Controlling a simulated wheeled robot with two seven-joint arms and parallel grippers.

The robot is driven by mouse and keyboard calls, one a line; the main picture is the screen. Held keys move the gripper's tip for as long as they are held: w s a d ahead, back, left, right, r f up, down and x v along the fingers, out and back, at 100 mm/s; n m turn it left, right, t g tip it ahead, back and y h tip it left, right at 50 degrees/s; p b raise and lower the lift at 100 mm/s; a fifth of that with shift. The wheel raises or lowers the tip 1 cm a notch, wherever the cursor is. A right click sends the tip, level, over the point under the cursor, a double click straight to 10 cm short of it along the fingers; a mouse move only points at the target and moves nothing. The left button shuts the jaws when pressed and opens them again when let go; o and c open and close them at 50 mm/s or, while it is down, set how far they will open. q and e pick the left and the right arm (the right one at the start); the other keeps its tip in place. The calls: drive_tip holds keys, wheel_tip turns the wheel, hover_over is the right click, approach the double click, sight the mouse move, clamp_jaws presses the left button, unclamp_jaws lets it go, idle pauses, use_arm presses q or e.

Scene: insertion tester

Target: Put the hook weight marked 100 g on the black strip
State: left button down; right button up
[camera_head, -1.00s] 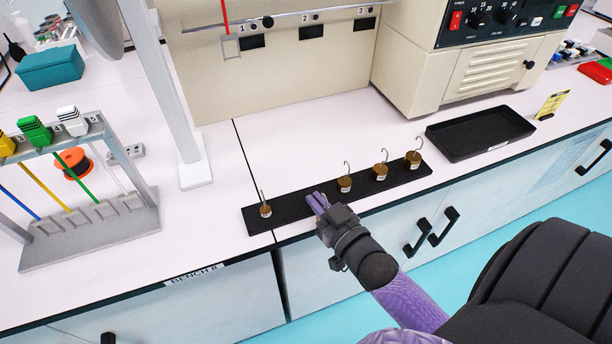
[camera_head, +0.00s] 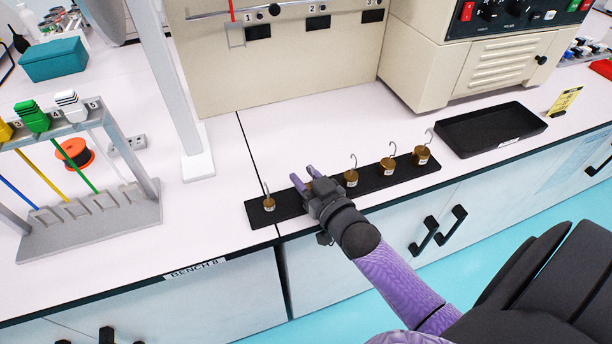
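The black strip (camera_head: 403,178) lies along the front edge of the bench. Several brass hook weights stand upright on it: one at the left end (camera_head: 269,204), then, past a gap, one at the middle (camera_head: 351,178), one right of it (camera_head: 387,167) and one at the right end (camera_head: 421,156). Their marks are too small to read, so I cannot tell which is 100 g. My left gripper is not in view.
An empty black tray (camera_head: 462,146) lies right of the strip. A grey rack with coloured rods (camera_head: 95,228) stands at left, near an upright post (camera_head: 197,166). The beige tester (camera_head: 280,80) stands behind. The bench between strip and tester is clear.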

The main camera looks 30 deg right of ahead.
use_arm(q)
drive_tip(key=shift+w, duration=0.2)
use_arm(e)
drive_tip(key=shift+s+r, duration=0.1)
drive_tip(key=shift+r, duration=0.1)
drive_tip(key=s+p, duration=0.3)
drive_tip(key=s, duration=0.8)
drive_tip(key=s+a+f+g, duration=0.2)
drive_tip(key=s+f+g, duration=0.2)
drive_tip(key=f, duration=0.5)
drive_tip(key=s+a+f+g, duration=0.1)
drive_tip(key=s+f+g, duration=0.3)
drive_tip(key=f, duration=0.5)
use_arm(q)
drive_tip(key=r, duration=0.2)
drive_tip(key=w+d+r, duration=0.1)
use_arm(e)
drive_tip(key=s+a+f+n+g, duration=0.1)
drive_tip(key=s+f+g, duration=0.3)
drive_tip(key=s, duration=0.6)
drive_tip(key=s+a+f+n+g, duration=0.1)
drive_tip(key=s+f+g, duration=0.4)
drive_tip(key=s, duration=0.6)
wheel_tip(320, 180, down, 2)
drive_tip(key=shift+s+f+n+g, duration=0.15)
drive_tip(key=shift+f+n+g, duration=0.15)
drive_tip(key=shift+n, duration=0.2)
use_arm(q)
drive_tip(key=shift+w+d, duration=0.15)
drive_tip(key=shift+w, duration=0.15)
